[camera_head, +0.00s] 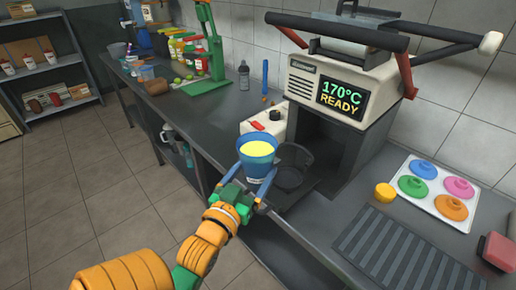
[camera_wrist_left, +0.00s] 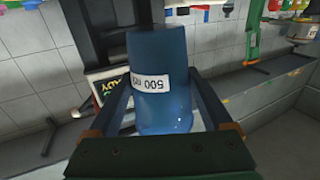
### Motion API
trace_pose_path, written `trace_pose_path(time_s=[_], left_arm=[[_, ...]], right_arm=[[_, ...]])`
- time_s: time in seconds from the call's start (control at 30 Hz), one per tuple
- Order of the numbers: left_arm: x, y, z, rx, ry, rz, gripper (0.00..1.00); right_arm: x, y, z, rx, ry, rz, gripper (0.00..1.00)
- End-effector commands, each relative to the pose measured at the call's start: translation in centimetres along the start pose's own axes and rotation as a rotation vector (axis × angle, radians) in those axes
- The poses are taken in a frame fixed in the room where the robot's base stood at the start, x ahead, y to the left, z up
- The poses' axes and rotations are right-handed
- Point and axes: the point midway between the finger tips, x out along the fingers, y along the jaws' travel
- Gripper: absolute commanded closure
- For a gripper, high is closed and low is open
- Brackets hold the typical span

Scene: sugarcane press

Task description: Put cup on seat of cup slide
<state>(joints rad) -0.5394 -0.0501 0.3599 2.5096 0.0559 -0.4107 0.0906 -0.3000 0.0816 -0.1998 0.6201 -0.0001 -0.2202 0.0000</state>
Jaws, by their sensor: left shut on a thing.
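A blue cup (camera_head: 257,166) with pale yellow contents is held upright by my left gripper (camera_head: 253,174), above the counter's front edge. In the left wrist view the cup (camera_wrist_left: 160,85) sits between the two fingers, its white "500" label upside down. My left gripper is shut on it. A dark, see-through round holder (camera_head: 291,168) stands just right of the cup, in front of the machine's opening; it looks like the seat of the cup slide, but I cannot tell for sure. The cup is apart from it in the picture or slightly in front. My right gripper is not in view.
The machine (camera_head: 307,88) reads "170°C READY" and has a dark opening below. A white box (camera_head: 263,122) with a red switch stands behind the cup. A ribbed dark mat (camera_head: 385,255) and a tray of coloured lids (camera_head: 408,198) lie at right. Bottles and a green press (camera_head: 208,82) stand farther left.

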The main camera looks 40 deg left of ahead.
Motion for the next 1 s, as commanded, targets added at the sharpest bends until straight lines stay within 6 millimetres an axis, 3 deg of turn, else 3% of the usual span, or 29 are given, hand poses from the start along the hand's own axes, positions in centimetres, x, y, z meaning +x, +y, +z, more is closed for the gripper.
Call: trace_pose_path(time_s=[0.03, 0.17, 0.2, 0.4, 1.0], left_arm=[[0.7, 0.3, 1.2, -0.002, 0.009, 0.001, 1.00], [2.9, 1.2, 2.3, -0.003, 0.010, 0.001, 1.00], [3.8, 1.5, 2.3, -0.004, 0.004, -0.001, 1.00], [7.0, 2.8, 3.9, -0.001, 0.003, 0.000, 1.00], [10.9, 4.5, 6.8, 0.001, 0.003, 0.000, 1.00]], right_arm=[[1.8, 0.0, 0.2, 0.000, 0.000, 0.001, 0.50], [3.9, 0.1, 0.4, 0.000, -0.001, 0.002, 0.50], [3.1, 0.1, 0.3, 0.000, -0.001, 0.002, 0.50], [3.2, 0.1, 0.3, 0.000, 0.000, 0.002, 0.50], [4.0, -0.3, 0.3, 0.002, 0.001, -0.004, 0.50]])
